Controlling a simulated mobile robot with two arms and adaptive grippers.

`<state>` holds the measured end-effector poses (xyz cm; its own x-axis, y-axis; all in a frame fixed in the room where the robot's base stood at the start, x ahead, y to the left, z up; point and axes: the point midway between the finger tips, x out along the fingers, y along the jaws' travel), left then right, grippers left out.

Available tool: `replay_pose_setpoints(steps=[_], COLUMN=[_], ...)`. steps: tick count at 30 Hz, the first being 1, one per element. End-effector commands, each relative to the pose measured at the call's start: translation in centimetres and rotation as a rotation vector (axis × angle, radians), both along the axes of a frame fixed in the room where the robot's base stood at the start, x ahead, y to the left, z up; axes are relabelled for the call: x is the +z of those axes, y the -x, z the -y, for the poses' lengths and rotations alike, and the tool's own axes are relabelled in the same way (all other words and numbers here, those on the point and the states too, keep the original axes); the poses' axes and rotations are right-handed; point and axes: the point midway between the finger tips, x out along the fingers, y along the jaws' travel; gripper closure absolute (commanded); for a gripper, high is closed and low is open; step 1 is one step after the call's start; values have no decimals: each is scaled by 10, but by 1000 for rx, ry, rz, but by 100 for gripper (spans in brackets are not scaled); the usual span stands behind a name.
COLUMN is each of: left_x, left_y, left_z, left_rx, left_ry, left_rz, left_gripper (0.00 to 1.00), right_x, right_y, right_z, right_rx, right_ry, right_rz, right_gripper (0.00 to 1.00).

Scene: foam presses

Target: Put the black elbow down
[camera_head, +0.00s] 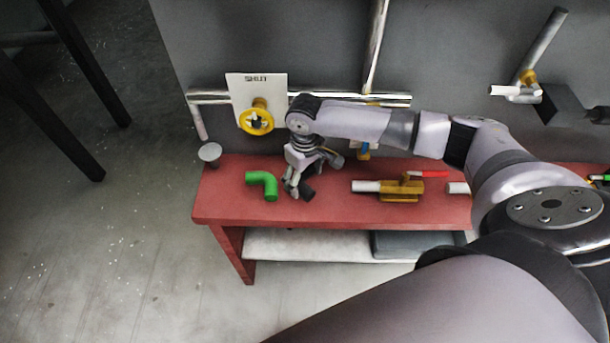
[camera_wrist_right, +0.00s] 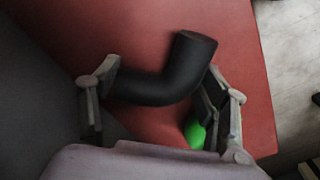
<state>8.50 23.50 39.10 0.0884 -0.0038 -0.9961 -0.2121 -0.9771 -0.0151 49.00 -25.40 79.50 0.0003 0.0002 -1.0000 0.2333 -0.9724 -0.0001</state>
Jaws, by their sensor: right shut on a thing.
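The black elbow (camera_head: 308,190) is low over the red bench (camera_head: 330,214), between the green elbow and the brass valve. In the right wrist view the black elbow (camera_wrist_right: 168,84) lies across my right gripper (camera_wrist_right: 160,90), with a finger at each end. My right gripper (camera_head: 297,188) points down and is shut on the elbow. It hides part of the elbow in the head view. I cannot tell whether the elbow touches the bench top. My left gripper is not in view.
A green elbow (camera_head: 264,184) lies on the bench just left of my right gripper. A brass valve with a red handle (camera_head: 402,187) lies to the right. A yellow handwheel (camera_head: 256,118) and pipes are at the wall behind. The bench's left end has bare room.

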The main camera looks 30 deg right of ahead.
Motion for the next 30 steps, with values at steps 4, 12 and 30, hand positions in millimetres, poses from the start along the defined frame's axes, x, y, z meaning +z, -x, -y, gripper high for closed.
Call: replay_pose_setpoints(steps=[4, 12, 30], left_x=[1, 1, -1], left_y=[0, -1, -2], left_z=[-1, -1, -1], left_rx=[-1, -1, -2], left_ry=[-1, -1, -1], left_rz=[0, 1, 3], left_gripper=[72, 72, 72], right_x=[-1, -2, 23], right_y=[0, 0, -1], right_z=[0, 0, 0], right_rx=[0, 0, 0], right_ry=[-1, 0, -1], right_rz=[0, 0, 5], right_gripper=[68, 15, 11])
